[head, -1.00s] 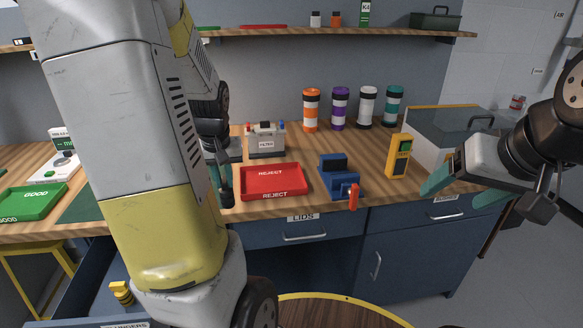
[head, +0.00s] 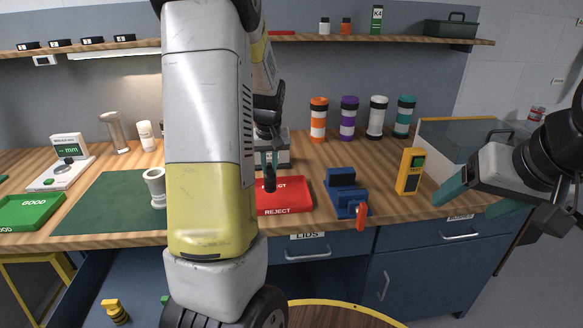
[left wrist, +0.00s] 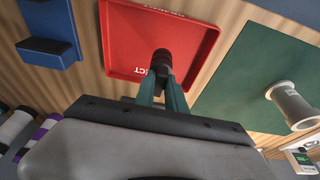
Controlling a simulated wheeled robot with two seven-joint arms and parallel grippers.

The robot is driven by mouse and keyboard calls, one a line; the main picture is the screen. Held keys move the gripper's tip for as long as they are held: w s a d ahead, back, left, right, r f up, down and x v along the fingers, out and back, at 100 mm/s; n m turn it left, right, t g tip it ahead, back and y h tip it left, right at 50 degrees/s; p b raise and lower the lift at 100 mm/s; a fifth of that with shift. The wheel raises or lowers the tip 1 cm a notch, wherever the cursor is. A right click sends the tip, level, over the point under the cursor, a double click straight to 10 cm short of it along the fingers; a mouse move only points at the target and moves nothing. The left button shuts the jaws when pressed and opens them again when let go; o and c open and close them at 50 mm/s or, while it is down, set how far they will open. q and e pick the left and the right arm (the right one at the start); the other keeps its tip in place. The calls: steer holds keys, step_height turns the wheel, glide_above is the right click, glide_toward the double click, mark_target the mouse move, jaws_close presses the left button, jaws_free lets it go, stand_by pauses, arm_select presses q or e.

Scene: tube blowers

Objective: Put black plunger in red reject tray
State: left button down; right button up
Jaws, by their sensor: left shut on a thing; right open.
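The red reject tray (head: 300,192) sits on the wooden bench, partly hidden behind my left arm in the head view. My left gripper (head: 269,165) is over the tray's left part, shut on the black plunger (head: 269,182), which hangs upright below the fingers. In the left wrist view the plunger (left wrist: 161,60) shows in front of the red tray (left wrist: 190,30), at the ends of the green fingers (left wrist: 162,85). I cannot tell whether it touches the tray floor. My right gripper (head: 475,200) is open and empty at the right, near the bench's front edge.
A blue vise-like block with an orange handle (head: 345,190) and a yellow tester (head: 410,171) stand right of the tray. A green mat (head: 115,205) lies left, with a white tube piece (head: 154,188). Several capped tubes (head: 348,118) stand behind. An open drawer is below.

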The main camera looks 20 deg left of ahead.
arm_select(q)
steer(key=shift+w+d+f, duration=0.1)
steer(key=shift+w+d, duration=0.1)
steer(key=shift+w, duration=0.3)
steer(key=shift+w+d, duration=0.2)
steer(key=shift+w, duration=0.3)
steer(key=shift+f, duration=1.75)
steer(key=shift+f, duration=0.1)
steer(key=c, duration=1.4)
jaws_free()
